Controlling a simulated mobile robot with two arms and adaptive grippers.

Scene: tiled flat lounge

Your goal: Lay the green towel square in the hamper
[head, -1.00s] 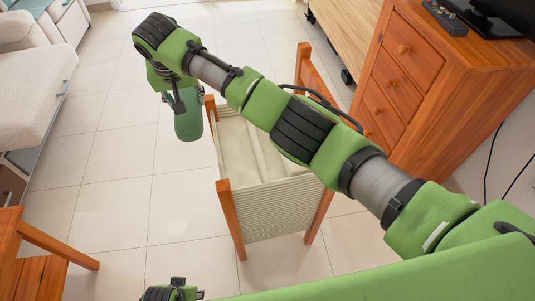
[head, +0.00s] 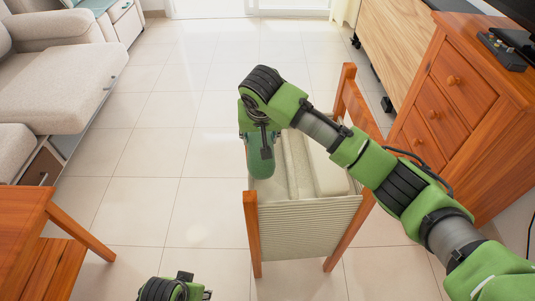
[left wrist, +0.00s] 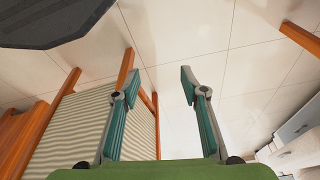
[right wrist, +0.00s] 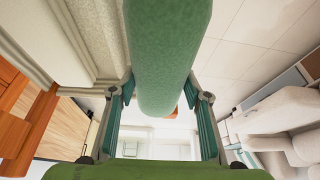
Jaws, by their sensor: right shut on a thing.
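The green towel (head: 261,160) is a rolled, rounded shape hanging from my right gripper (head: 262,130). In the right wrist view the towel (right wrist: 167,50) fills the space between the fingers, and the right gripper (right wrist: 162,95) is shut on it. The hamper (head: 308,220) is a cream ribbed fabric bin with a wooden frame. The towel is at the hamper's left side, near its top rim; I cannot tell if it is over the opening. My left gripper (left wrist: 158,88) is open and empty in the left wrist view, with the hamper (left wrist: 80,130) to its left.
A wooden drawer chest (head: 455,95) stands right of the hamper. A wooden table or stool (head: 30,235) is at the lower left, and a beige sofa (head: 60,85) at the upper left. The tiled floor (head: 180,150) between them is clear.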

